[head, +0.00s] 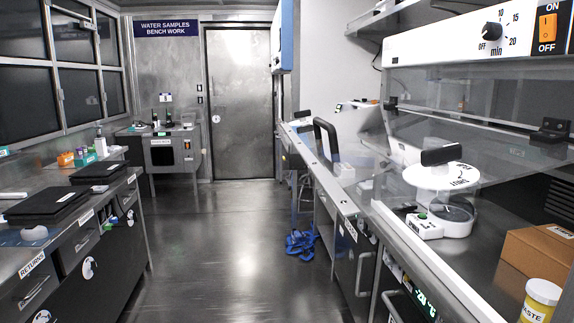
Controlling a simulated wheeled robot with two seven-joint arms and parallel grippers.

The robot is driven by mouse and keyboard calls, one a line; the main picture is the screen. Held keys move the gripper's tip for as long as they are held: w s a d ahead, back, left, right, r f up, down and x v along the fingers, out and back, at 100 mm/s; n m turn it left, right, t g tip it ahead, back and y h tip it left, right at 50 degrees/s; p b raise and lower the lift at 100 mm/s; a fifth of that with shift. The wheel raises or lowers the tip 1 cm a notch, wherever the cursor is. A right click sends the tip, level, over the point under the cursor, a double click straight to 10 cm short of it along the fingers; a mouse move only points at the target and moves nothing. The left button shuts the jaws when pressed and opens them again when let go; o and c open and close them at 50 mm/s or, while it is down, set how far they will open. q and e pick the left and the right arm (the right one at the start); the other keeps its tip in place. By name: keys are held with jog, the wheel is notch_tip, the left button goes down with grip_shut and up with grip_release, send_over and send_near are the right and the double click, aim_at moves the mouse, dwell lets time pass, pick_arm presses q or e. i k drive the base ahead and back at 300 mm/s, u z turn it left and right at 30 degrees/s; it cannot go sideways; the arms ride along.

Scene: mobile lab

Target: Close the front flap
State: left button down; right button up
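A bench hood stands at the right, with a white control panel (450,36) carrying a timer dial and an orange on/off switch. Below the panel is a see-through front flap (475,130). Clear sheet surfaces overlap here, so I cannot tell the flap's exact angle or where its lower edge ends. A black block-like handle (441,155) shows against the clear sheet, above a round white device (441,176). Neither of my grippers is in view.
A cardboard box (541,258) and a yellow waste tub (541,300) stand on the right bench. A black loop handle (327,140) rises farther along. The left counter holds black cases (46,205). Blue material (300,243) lies on the aisle floor, which is otherwise mostly clear toward the metal door (240,105).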

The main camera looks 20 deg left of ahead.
aim_at(386, 135)
jog(key=k, duration=1.05)
jog(key=u, duration=0.7)
jog(key=i, duration=1)
jog(key=z, duration=0.45)
jog(key=i, duration=0.75)
jog(key=z, duration=0.6)
